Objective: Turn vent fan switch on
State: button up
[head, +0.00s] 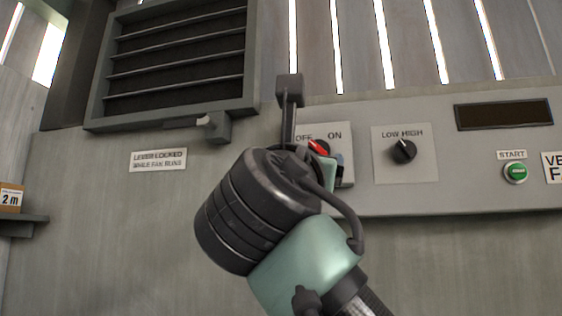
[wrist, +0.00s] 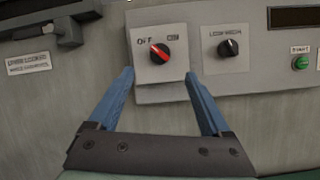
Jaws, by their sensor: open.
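The OFF/ON switch is a round black knob (wrist: 159,53) with a red pointer on a pale plate (wrist: 180,70). In the wrist view its red pointer slants up-left toward OFF. In the head view the red pointer (head: 319,147) shows just past my wrist, and the rest of the knob is mostly hidden. My gripper (wrist: 158,76) is open and empty, its two blue fingers spread below and either side of the knob. I cannot tell whether the fingers touch the plate. In the head view my wrist hides most of the gripper.
A LOW/HIGH knob (head: 403,151), a green START button (head: 515,172) and a dark display (head: 503,114) lie to the right on the panel. A louvred vent (head: 180,60) with a lever (head: 217,125) is at upper left. The wall below the panel is bare.

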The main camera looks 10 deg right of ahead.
aim_at(318, 151)
jog(key=p+x, duration=0.6)
jog(key=x, duration=0.4)
jog(key=shift+w+d, duration=0.25)
jog(key=shift+w, duration=0.25)
jog(key=shift+s, duration=0.1)
jog(key=shift+c, duration=0.9)
grip_shut()
